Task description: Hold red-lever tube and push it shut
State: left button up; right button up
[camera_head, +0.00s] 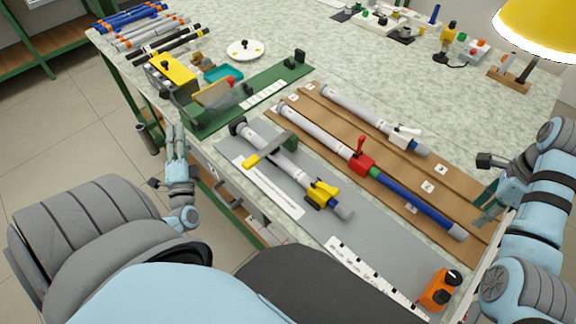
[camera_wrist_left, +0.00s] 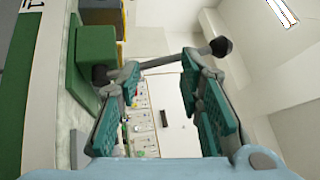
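The red-lever tube (camera_head: 312,129) lies on a brown board, with a white section at the upper left and a blue section (camera_head: 415,203) at the lower right. Between them is a red clamp (camera_head: 360,163) whose lever (camera_head: 361,146) stands up, beside a green ring. My left gripper (camera_head: 175,130) is off the table's left edge, away from the tube. In the left wrist view its teal fingers (camera_wrist_left: 160,65) are spread apart. My right gripper (camera_head: 488,208) is at the table's right side, near the blue end and apart from it; its fingers are too small to judge.
A yellow-lever tube (camera_head: 277,157) lies on the grey mat nearer me, and a white-lever tube (camera_head: 353,107) lies beyond. A green fixture (camera_head: 270,93), white dish (camera_head: 245,49) and orange device (camera_head: 439,290) stand around. A yellow lamp (camera_head: 545,28) overhangs the far right.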

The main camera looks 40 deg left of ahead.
pick_arm(q)
jog(key=w+d+r+m+t+h, duration=0.1)
jog(key=w+d+r+m, duration=0.35)
jog(key=w+m, duration=0.3)
jog(key=w+d+r+m+t+h, duration=0.1)
jog(key=w+d+r+m, duration=0.35)
jog(key=w+m, duration=0.3)
jog(key=m+t+h, duration=0.2)
jog(key=m+h, duration=1.3)
jog(key=h, duration=0.1)
send_near(360, 140)
jog(key=s, duration=0.1)
jog(key=s+a, duration=0.1)
jog(key=s, duration=0.1)
jog(key=shift+r, duration=0.2)
jog(key=shift+w+d, duration=0.1)
jog(key=shift+d, duration=0.2)
jog(key=w, duration=0.4)
jog(key=w+d, duration=0.1)
jog(key=w, duration=0.9)
jog(key=shift+d+f, duration=0.1)
jog(key=shift+d, duration=0.3)
